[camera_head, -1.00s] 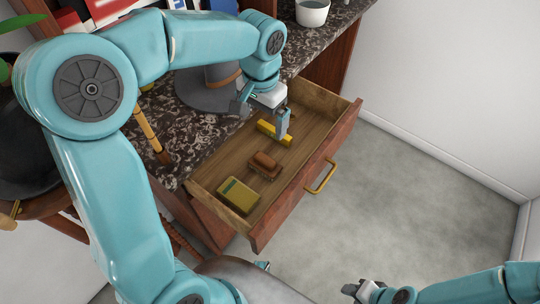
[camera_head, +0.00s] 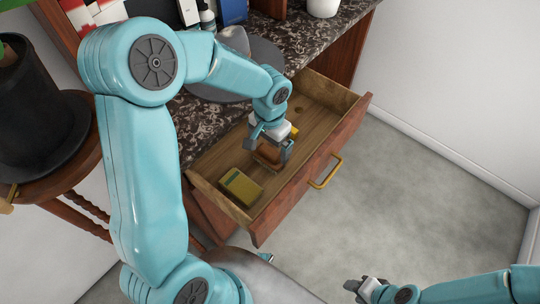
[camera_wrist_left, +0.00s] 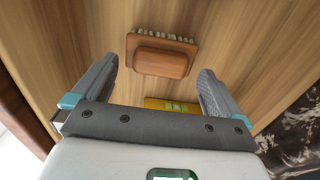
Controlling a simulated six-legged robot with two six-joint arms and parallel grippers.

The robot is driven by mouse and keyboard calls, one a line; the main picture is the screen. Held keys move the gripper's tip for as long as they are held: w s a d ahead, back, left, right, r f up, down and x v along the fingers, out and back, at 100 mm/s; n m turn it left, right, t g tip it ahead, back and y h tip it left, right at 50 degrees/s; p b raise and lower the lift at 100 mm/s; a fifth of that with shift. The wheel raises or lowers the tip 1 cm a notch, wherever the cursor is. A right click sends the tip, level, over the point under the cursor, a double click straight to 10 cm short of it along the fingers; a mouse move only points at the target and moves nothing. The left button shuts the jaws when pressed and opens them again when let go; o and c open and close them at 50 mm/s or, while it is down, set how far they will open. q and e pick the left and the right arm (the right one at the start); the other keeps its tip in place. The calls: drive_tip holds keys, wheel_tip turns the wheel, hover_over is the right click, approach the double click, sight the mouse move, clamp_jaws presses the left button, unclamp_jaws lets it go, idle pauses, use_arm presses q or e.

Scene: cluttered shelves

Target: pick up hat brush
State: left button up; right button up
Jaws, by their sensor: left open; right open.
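The hat brush (camera_wrist_left: 160,60), brown with a row of pale bristles along one edge, lies in the open wooden drawer. In the head view the brush (camera_head: 268,154) is partly hidden by my left gripper (camera_head: 268,148). My left gripper is open, pointing down over the brush. In the left wrist view the brush lies ahead, between the lines of the two fingers of the gripper (camera_wrist_left: 154,78), and no contact shows. My right gripper (camera_head: 359,288) is open and empty, low at the right over the floor.
A yellow bar (camera_head: 294,132) lies beside the brush, partly hidden by my gripper. A yellow-green box (camera_head: 240,187) lies at the drawer's near end. The drawer (camera_head: 322,153) has raised walls. The dark countertop (camera_head: 214,117) holds a grey hat (camera_head: 262,57).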

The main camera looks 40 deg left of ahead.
sight(270, 150)
use_arm(q)
wheel_tip(270, 150, down, 2)
drive_tip(key=c, duration=1.1)
drive_tip(key=shift+r, duration=0.15)
wheel_tip(270, 150, up, 20)
drive_tip(key=shift+f+p, duration=0.1)
drive_tip(key=shift+p, duration=1.1)
